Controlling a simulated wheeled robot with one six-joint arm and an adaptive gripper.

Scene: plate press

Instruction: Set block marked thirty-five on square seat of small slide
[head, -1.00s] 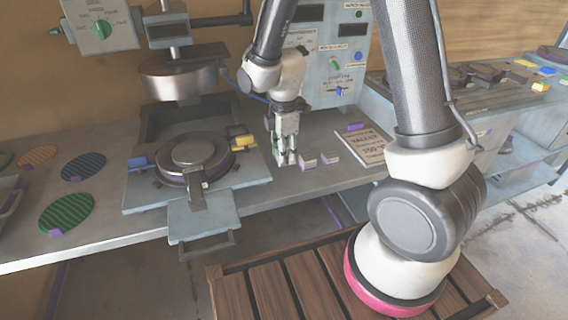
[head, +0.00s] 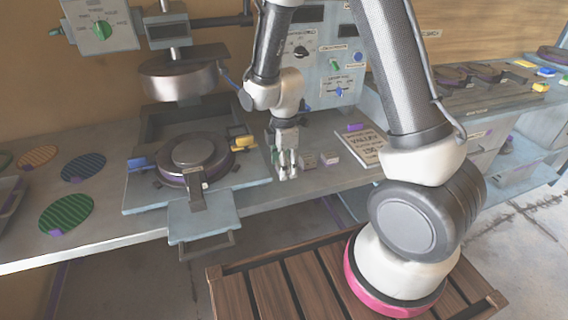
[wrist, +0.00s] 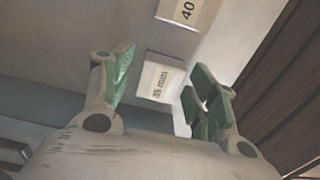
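The block marked 35 (wrist: 163,83) shows in the wrist view as a pale label face between my finger pads. My gripper (wrist: 160,88) is open around it, with a visible gap on both sides. In the head view my gripper (head: 286,172) points down at the front part of the bench, left of two small blocks; the block marked 35 cannot be made out there. A light-blue slide with a handle (head: 203,218) sticks out in front of the press. I cannot tell whether it is the small slide, and no square seat is clearly visible.
A block marked 40 (wrist: 187,10) lies close by in the wrist view. Two small blocks (head: 308,161) (head: 331,159) and a printed card (head: 362,148) are right of my gripper. The press's round plate (head: 193,153) is left. The bench's front edge is near.

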